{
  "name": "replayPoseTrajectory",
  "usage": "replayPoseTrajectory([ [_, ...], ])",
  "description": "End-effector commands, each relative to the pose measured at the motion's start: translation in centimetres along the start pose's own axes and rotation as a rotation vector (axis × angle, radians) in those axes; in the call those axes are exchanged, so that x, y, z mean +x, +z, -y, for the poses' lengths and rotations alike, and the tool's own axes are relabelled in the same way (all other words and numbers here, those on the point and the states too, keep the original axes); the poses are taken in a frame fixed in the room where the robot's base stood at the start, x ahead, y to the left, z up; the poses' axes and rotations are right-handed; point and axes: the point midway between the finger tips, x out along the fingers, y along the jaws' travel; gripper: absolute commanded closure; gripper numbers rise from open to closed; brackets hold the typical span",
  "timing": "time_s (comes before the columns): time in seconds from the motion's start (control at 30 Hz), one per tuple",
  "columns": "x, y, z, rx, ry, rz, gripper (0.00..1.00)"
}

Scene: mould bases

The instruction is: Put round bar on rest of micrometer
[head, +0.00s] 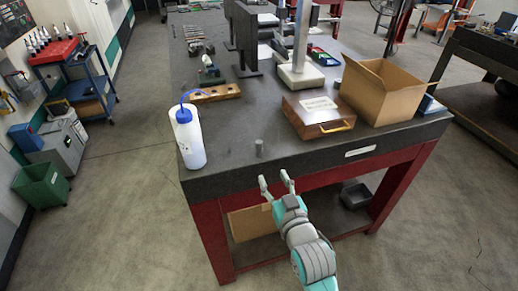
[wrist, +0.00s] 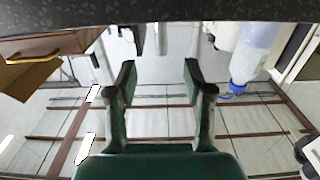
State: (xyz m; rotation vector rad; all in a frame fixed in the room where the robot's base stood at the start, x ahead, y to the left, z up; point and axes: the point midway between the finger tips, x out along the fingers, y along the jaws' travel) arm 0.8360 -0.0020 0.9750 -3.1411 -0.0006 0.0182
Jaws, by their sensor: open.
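In the wrist view, which looks upside down, the open fingers (wrist: 159,68) frame a pale grey cylinder that looks like the bar (wrist: 162,38). A small device with a green base (head: 209,73) farther back on the left may be the micrometer; its rest is too small to make out.
A white bottle (head: 189,138) stands left of the bar. A brown case (head: 313,117) and an open cardboard box (head: 382,94) stand on the right. A wooden block with holes (head: 214,93) and a tall stand (head: 299,60) are farther back. Bare tabletop surrounds the bar.

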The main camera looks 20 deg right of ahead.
Motion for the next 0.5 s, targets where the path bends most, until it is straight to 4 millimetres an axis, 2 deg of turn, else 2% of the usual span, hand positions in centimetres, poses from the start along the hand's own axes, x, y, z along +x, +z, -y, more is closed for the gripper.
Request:
replayPoseTrajectory([
  [0.03, 0.8, -0.8, 0.0, 0.0, 0.0, -0.007, 0.48],
  [0.13, 1.5, -1.5, 0.0, 0.0, 0.0, -0.012, 0.48],
  [0.27, 2.6, -1.7, 0.0, 0.0, 0.0, -0.012, 0.48],
  [0.5, 5.9, -1.8, 0.0, 0.0, 0.0, -0.012, 0.48],
])
